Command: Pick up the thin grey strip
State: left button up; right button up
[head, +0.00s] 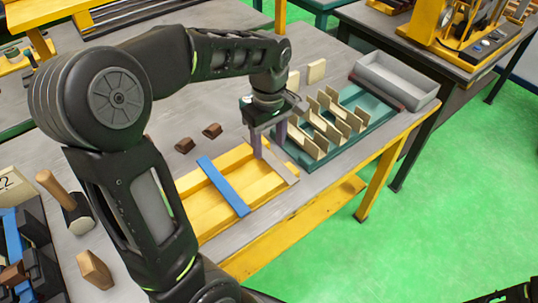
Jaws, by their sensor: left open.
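The thin grey strip (284,168) lies slanted across the right end of the yellow tray (190,207). A blue strip (223,186) lies across the same tray, to its left. My left gripper (269,149) points down at the far end of the grey strip, with its fingers apart. The fingers appear to be on either side of that end; whether they touch it cannot be told. The far end of the strip is partly hidden by the gripper. My right gripper is not visible.
A green rack (345,143) with several upright cream plates stands close to the right of the gripper, with a grey bin (396,80) behind it. Brown pieces (212,130) lie left of the gripper. A mallet (77,214) and wooden block (95,270) are at left.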

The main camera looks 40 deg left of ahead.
aim_at(269, 157)
pick_arm(q)
jog(key=shift+f, duration=1.3)
jog(key=shift+c, duration=0.2)
grip_shut()
